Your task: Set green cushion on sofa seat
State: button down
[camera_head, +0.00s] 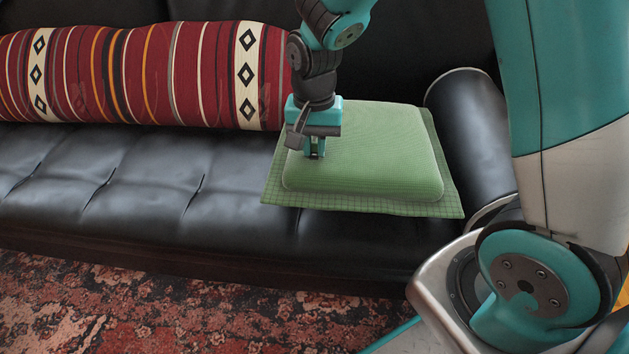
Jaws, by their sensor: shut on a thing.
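The green cushion (385,160) is a flat, rounded square pad. It lies over a green gridded cloth or mat (375,204) at the right end of the black leather sofa seat (150,185). My gripper (314,152) points down at the cushion's left part and is shut on it. The fingertips are small in view, and the pinched bit of cushion is mostly hidden by the gripper. I cannot tell whether the cushion rests fully on the mat or is slightly raised.
A striped red bolster (150,75) lies along the sofa back to the left. A black cylindrical armrest (472,135) stands close to the right of the cushion. The seat to the left is clear. A red patterned rug (170,310) covers the floor in front.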

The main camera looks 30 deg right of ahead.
notch_tip(320, 180, down, 8)
jog(key=b, duration=0.3)
jog(key=c, duration=1.1)
grip_release()
jog(key=shift+r, duration=0.1)
notch_tip(320, 180, up, 12)
jog(key=p, duration=0.5)
jog(key=s+a+r+n+y, duration=0.1)
jog(key=s+a+r+n, duration=0.2)
jog(key=s, duration=0.3)
jog(key=s+a+r+n+y, duration=0.2)
jog(key=s+a+r+n, duration=0.1)
jog(key=s+n, duration=0.3)
jog(key=s+a+r+n+y, duration=0.1)
jog(key=s+a+r+n, duration=0.2)
jog(key=s+r+n, duration=0.2)
jog(key=s, duration=0.3)
